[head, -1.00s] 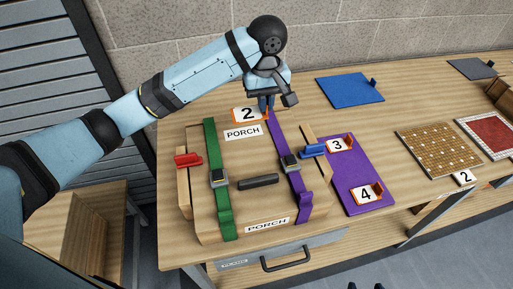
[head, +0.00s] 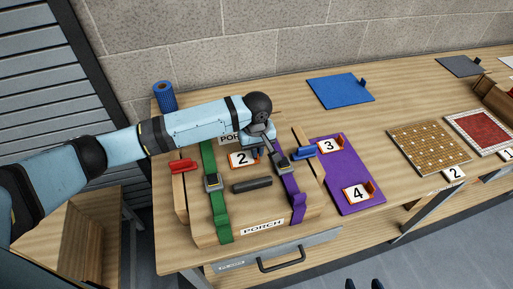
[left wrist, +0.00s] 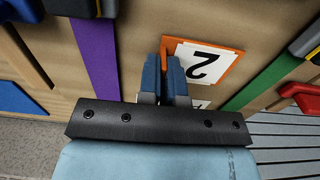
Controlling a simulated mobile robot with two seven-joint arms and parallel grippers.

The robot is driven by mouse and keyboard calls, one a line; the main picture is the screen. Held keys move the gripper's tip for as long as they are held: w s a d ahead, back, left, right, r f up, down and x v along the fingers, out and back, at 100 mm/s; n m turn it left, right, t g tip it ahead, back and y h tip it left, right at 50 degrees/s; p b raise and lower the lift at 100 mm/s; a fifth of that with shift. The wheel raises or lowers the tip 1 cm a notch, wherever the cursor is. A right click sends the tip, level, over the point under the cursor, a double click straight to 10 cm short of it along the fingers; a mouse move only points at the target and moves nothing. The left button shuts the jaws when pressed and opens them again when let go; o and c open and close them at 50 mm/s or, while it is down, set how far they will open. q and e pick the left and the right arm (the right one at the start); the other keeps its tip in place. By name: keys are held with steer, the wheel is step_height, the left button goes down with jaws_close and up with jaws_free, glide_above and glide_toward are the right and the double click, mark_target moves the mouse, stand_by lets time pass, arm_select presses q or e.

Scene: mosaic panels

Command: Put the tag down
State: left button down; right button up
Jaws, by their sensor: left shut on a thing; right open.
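The tag is a white plate with a black 2 and an orange border (head: 240,160). It is over the lid of the wooden case (head: 228,176), between the green strap (head: 221,205) and the purple strap (head: 291,190). My left gripper (head: 259,153) is shut on the tag's orange upright tab. The left wrist view also shows the tag (left wrist: 208,63), with the fingers (left wrist: 168,76) closed around its tab. The tag lies about flat and very near the lid; I cannot tell if they touch. My right gripper is not in view.
A purple mat (head: 350,196) to the right holds tag 3 (head: 328,146) and tag 4 (head: 357,193). Latches, red (head: 183,165) and blue (head: 304,152), and a black handle (head: 252,185) stand up from the case. A blue mat (head: 340,91) lies behind.

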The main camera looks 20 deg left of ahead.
arm_select(q)
steer(key=c, duration=1.3)
jaws_free()
steer(key=shift+f, duration=0.1)
step_height(320, 180, up, 12)
steer(key=b, duration=0.1)
steer(key=shift+b, duration=0.35)
